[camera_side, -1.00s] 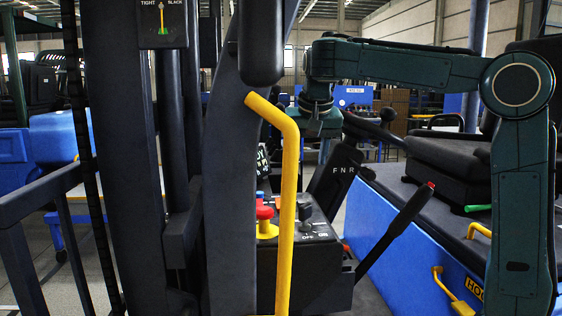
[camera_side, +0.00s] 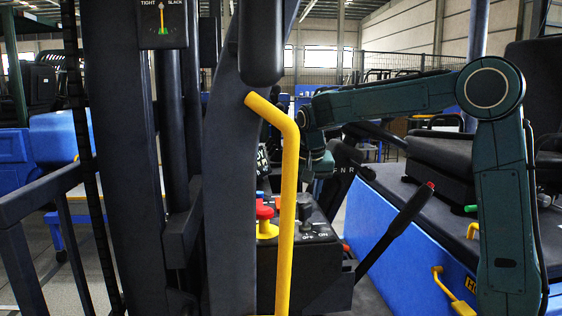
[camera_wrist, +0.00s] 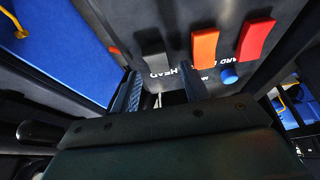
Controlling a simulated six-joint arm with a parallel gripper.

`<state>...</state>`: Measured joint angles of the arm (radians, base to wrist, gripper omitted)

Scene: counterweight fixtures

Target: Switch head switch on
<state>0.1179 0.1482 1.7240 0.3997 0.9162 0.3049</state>
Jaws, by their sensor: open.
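A dark grey rocker (camera_wrist: 155,54) sits on the black panel beside the white word HEAD in the wrist view. My gripper (camera_wrist: 160,74) is open, with its two blue-black fingers apart and pointing at the panel near this rocker and label. Nothing shows between the fingers. I cannot tell whether they touch the panel or which way the rocker is set. In the side view my gripper (camera_side: 320,165) is behind the yellow handrail, above the console; its fingertips are not clear there.
An orange rocker (camera_wrist: 205,47), a red rocker (camera_wrist: 256,39) and a blue button (camera_wrist: 229,75) are close by on the panel. In the side view, a yellow handrail (camera_side: 289,200), a red knob (camera_side: 264,212), a black OFF/ON switch (camera_side: 305,213) and a red-tipped lever (camera_side: 397,226) crowd the console.

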